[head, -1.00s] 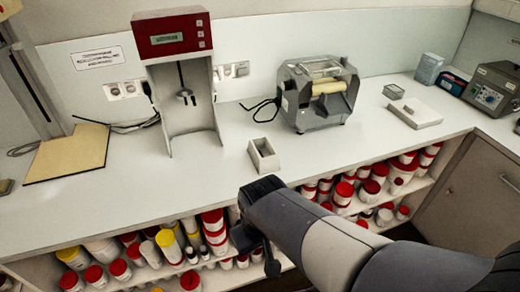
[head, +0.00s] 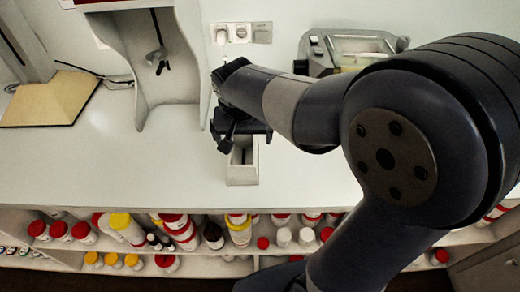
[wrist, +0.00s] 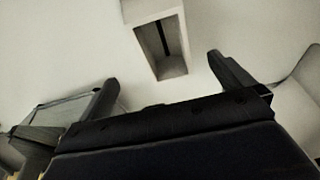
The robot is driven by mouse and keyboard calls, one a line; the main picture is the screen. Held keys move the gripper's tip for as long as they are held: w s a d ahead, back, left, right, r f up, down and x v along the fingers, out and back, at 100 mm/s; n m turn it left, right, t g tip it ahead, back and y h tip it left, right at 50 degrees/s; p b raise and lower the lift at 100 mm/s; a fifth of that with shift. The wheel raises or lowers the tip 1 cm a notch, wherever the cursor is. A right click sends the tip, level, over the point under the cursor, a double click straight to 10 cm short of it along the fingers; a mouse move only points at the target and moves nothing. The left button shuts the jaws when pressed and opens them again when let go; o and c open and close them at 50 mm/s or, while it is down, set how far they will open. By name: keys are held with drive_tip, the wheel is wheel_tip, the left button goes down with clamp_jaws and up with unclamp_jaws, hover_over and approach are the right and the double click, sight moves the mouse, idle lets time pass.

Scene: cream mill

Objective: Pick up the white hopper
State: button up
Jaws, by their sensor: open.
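The white hopper (head: 242,176) is a small open-topped rectangular box. It stands on the white counter near its front edge, its upper part partly hidden by my gripper (head: 240,138) in the head view. In the wrist view the hopper (wrist: 181,62) shows its dark, hollow inside and lies ahead, roughly between the two fingers of my gripper (wrist: 163,78). The fingers are spread wide with nothing between them. I cannot tell how high they are above the hopper.
A stand machine (head: 170,75) rises left of the hopper. A grey roller mill (head: 322,58) stands behind my arm at right. A tan board (head: 48,100) lies at far left. Shelves below the counter (head: 100,165) hold several red- and yellow-lidded jars (head: 238,232).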

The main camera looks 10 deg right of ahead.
approach(244, 158)
drive_tip(key=shift+d+f, duration=0.2)
drive_tip(key=shift+f, duration=0.5)
drive_tip(key=x, duration=0.2)
drive_tip(key=p+x, duration=0.1)
drive_tip(key=x, duration=0.1)
drive_tip(key=shift+w+a+f, duration=0.1)
drive_tip(key=shift+w+a, duration=0.15)
drive_tip(key=shift+w+f, duration=0.1)
drive_tip(key=shift+f, duration=0.4)
drive_tip(key=shift+f, duration=0.25)
drive_tip(key=c, duration=1)
drive_tip(key=shift+r, duration=0.15)
